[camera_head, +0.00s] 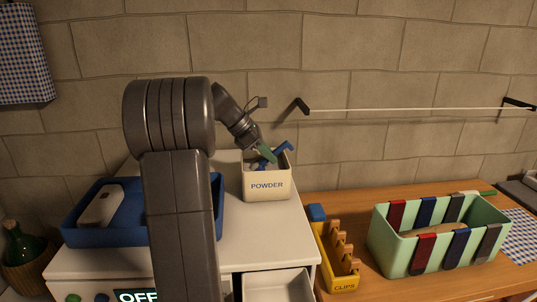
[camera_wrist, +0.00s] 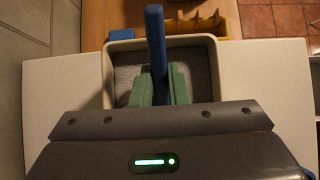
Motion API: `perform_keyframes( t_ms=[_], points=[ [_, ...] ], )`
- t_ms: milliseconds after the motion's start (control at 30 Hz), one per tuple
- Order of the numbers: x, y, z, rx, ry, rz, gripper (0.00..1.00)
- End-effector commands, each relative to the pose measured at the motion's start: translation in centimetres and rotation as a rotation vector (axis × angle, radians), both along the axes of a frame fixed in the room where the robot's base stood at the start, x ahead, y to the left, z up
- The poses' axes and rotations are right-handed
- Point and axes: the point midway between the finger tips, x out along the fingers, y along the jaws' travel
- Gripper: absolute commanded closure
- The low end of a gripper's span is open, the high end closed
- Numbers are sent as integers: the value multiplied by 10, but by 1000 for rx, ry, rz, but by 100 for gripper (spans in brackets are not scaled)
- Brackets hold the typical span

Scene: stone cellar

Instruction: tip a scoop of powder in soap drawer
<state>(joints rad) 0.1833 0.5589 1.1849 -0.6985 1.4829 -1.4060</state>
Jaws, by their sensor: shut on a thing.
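A cream box marked POWDER (camera_head: 267,186) stands on the white machine top. In the wrist view the box (camera_wrist: 213,85) is open and holds grey powder (camera_wrist: 128,70). My gripper (camera_head: 267,152) is over the box, its green fingers (camera_wrist: 158,88) shut on a blue scoop (camera_head: 284,148). The scoop's blue handle (camera_wrist: 155,35) sticks up between the fingers in the wrist view. The scoop's bowl is mostly hidden, so I cannot tell whether it holds powder. The open soap drawer (camera_head: 278,285) is a pale tray at the machine's front, below the box.
A blue tray (camera_head: 75,238) with a white object (camera_head: 101,206) stands left on the machine (camera_head: 240,244). A yellow CLIPS box (camera_head: 345,284) and a mint-green basket (camera_head: 387,251) stand on the wooden table (camera_head: 330,205) at right. A rail (camera_head: 410,109) crosses the wall.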

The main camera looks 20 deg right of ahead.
Motion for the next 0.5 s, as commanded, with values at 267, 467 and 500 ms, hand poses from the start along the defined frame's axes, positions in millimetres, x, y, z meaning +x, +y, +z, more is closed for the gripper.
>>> perform_keyframes(
  t_ms=[267, 467, 500],
  points=[
    [0, 0, 0, 0, 0, 0, 100],
    [-1, -2, 10, 15, -5, -2, 100],
    [-1, -3, 17, 27, -7, -4, 100]
  ],
)
